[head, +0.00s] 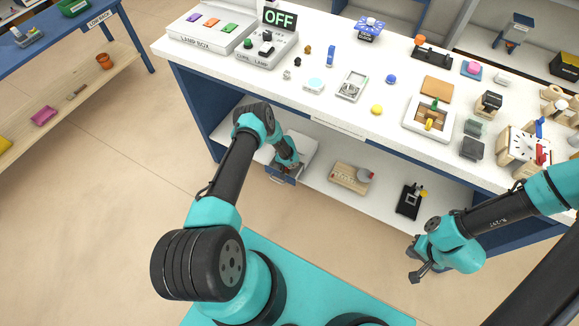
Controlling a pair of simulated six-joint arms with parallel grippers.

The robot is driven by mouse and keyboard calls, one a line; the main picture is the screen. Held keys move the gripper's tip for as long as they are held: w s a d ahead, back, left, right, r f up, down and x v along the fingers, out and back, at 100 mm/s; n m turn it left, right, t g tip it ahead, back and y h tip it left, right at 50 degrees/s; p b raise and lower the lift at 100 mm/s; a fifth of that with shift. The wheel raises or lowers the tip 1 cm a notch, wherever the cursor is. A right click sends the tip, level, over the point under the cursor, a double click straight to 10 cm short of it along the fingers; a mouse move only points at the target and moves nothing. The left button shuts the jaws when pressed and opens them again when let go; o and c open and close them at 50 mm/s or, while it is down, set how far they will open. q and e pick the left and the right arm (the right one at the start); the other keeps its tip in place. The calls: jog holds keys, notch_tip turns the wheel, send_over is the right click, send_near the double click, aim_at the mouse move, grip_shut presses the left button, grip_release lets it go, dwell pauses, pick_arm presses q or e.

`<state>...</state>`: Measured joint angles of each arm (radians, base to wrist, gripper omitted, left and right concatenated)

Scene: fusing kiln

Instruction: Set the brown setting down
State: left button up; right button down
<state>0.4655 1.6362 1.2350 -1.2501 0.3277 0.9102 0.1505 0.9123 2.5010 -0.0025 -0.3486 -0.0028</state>
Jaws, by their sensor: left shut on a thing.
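My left gripper (288,164) reaches down to the lower shelf, at the open drawer (281,178) of a small white cabinet (304,147). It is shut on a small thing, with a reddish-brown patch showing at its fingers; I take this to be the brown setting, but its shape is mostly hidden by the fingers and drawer. My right gripper (420,273) hangs low at the right, in front of the bench and apart from any object; its jaw gap is too small to judge.
On the lower shelf (320,170) are a wooden board (350,177) and a black item (410,200). Floor at the left is clear.

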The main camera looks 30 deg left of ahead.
pick_arm(q)
jog(key=shift+a+f, duration=0.1)
jog(key=o, duration=1.1)
jog(key=shift+c, duration=0.2)
